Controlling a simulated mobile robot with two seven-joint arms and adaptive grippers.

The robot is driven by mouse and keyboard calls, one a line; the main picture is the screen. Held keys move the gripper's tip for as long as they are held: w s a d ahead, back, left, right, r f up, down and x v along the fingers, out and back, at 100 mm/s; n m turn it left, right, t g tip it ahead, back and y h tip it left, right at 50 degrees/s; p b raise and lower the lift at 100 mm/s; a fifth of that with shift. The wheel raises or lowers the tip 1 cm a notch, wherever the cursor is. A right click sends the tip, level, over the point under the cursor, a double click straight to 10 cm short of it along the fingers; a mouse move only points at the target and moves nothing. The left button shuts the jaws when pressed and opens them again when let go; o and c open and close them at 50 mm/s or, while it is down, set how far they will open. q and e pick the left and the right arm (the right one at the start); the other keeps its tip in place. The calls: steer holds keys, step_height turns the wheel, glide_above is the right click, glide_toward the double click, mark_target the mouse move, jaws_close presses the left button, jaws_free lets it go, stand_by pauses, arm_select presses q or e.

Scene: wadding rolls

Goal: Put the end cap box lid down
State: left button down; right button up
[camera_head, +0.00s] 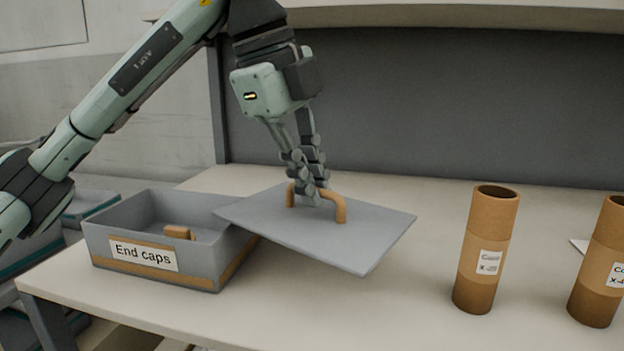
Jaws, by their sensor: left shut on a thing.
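The end cap box (163,258), grey with a label reading "End caps", stands open at the left of the table with a small brown piece (178,232) inside. Its lid (300,239) is a flat grey plate with a tan arched handle (332,203). My left gripper (308,192) is shut on the handle from above. The lid is tilted and lies to the right of the box, its left corner overlapping the box's right rim in the picture. I cannot tell whether the lid touches the box or table. My right gripper is not in view.
Two brown cardboard tubes (486,250) (601,265) with labels stand upright on the right of the table (400,310). A grey panel (430,105) rises behind the table. The tabletop between the lid and the nearer tube is clear.

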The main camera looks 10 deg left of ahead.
arm_select(q)
steer(key=shift+f, duration=0.35)
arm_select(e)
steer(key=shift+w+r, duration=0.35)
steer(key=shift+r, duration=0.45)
arm_select(q)
steer(key=c, duration=1.6)
jaws_free()
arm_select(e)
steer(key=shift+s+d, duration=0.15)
arm_select(q)
steer(key=shift+r, duration=0.1)
